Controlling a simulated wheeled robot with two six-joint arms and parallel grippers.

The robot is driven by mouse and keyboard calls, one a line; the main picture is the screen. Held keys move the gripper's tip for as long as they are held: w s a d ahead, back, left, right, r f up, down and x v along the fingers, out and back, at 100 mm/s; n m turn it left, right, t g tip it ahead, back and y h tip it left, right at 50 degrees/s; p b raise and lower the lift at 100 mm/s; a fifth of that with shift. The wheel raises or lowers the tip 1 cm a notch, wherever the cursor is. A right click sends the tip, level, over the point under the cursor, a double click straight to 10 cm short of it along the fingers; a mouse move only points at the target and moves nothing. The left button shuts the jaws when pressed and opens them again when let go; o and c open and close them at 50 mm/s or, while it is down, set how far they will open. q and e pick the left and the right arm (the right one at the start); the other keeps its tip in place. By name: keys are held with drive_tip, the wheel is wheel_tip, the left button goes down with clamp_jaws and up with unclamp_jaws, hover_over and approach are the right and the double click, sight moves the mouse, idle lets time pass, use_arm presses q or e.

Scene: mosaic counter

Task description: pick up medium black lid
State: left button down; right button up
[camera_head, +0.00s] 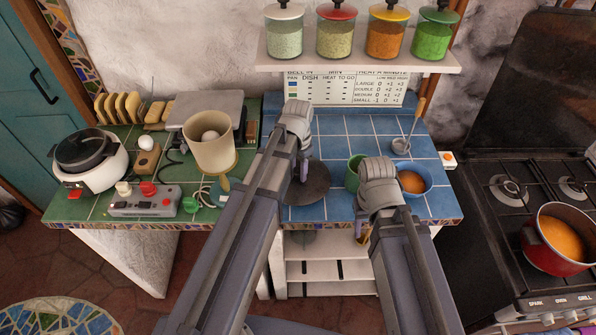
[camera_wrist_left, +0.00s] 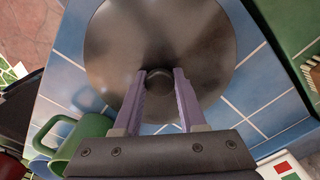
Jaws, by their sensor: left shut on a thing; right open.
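The black lid (camera_head: 312,190) is a dark round disc over the blue tiled counter, partly hidden by my left arm in the head view. In the left wrist view the lid (camera_wrist_left: 120,45) fills the upper middle, with a small dark knob (camera_wrist_left: 158,76) at its centre. My left gripper (camera_head: 304,172) has its fingers on both sides of that knob and is shut on it; the fingers also show in the left wrist view (camera_wrist_left: 160,85). I cannot tell whether the lid touches the counter. My right gripper (camera_head: 361,230) is open, at the counter's front edge.
A green mug (camera_head: 353,174) and a blue bowl of orange soup (camera_head: 425,180) stand right of the lid. A beige pot (camera_head: 212,155) and a control box (camera_head: 145,200) are on the green tiles at left. A stove with a red pot (camera_head: 545,260) is at right.

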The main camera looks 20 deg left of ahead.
sight(298, 170)
use_arm(q)
wheel_tip(298, 170, up, 9)
drive_tip(key=p, duration=0.8)
wheel_tip(298, 170, down, 5)
drive_tip(key=b, duration=0.4)
drive_tip(key=shift+r, duration=0.2)
